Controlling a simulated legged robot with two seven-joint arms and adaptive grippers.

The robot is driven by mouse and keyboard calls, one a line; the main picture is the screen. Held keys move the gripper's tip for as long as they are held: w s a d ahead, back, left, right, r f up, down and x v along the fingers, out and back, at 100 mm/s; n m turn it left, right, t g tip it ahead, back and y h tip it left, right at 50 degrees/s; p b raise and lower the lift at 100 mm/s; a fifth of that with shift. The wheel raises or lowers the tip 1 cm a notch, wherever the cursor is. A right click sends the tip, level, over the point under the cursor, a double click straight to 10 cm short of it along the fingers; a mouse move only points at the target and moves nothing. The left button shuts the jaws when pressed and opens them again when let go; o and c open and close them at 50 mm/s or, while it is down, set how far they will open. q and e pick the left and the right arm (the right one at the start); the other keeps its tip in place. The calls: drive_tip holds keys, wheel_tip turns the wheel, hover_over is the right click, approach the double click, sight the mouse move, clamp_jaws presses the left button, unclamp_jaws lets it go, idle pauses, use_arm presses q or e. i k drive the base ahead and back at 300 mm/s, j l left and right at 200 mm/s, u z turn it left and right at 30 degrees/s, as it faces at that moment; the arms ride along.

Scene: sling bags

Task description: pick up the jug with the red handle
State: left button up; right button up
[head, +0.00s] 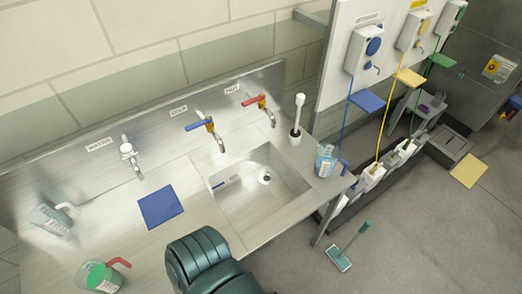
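The jug with the red handle (103,278) stands on the steel counter at the bottom left of the head view. It is clear, looks green inside, and has a pale label; its red handle points to the right. A clear jug with a pale handle (52,218) is farther back at the left. A clear jug with a blue handle (326,161) stands at the counter's right end, beyond the sink. Neither of my grippers can be made out in the view.
The steel counter (120,232) has a sink (256,205), a blue mat (161,207) and several wall taps. A white brush (297,118) stands behind the sink. A dark green ribbed part of my body covers some of the counter's front edge.

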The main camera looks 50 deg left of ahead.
sight(96, 275)
drive_tip(key=u, duration=3.95)
